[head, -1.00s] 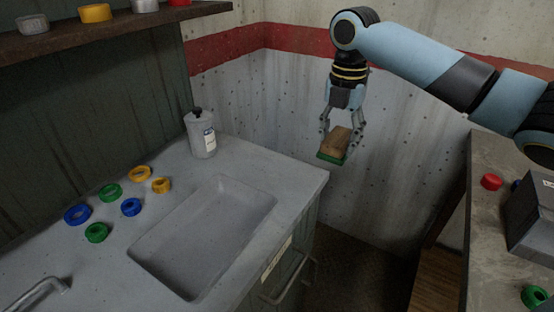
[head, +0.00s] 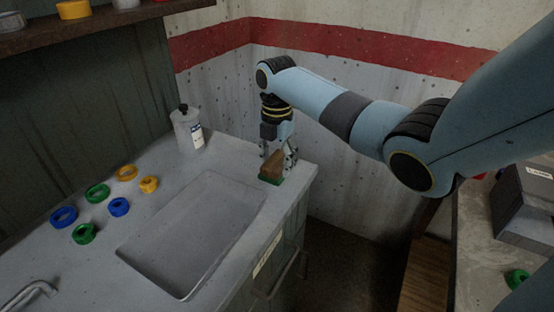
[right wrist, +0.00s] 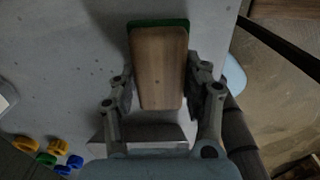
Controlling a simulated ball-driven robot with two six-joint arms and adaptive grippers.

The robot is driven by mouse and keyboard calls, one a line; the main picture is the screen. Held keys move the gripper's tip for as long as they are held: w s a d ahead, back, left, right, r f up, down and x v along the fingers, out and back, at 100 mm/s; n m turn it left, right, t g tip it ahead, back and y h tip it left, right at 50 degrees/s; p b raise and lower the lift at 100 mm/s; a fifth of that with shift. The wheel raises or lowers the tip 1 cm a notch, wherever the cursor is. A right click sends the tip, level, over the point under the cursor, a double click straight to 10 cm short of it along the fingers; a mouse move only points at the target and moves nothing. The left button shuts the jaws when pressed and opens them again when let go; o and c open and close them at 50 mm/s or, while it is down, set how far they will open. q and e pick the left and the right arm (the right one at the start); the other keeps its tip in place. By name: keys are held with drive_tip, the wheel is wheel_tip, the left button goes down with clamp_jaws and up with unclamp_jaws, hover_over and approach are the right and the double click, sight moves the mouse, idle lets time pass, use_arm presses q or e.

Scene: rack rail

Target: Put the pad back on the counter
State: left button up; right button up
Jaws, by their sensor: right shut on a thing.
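The pad (head: 271,179) has a wooden block on top and a green underside. It is at the back right corner of the grey counter (head: 225,292), beyond the sink basin. My right gripper (head: 277,162) points down and is shut on the pad. In the right wrist view the pad (right wrist: 158,65) sits between the two fingers of the gripper (right wrist: 158,95), with its green edge at the far end. The pad is at or just above the counter surface; I cannot tell whether it touches. My left gripper is not in view.
The sink basin (head: 190,240) lies in front of the pad. A grey bottle (head: 187,130) stands at the back left. Several coloured rings (head: 97,194) lie on the left of the counter. A shelf (head: 95,28) hangs above. A second bench (head: 475,262) with a dark box (head: 524,205) is at right.

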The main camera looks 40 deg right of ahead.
sight(277, 160)
drive_tip(key=shift+f, duration=0.1)
drive_tip(key=o, duration=1)
wheel_tip(277, 160, up, 12)
drive_tip(key=shift+r, duration=0.15)
idle(0.3)
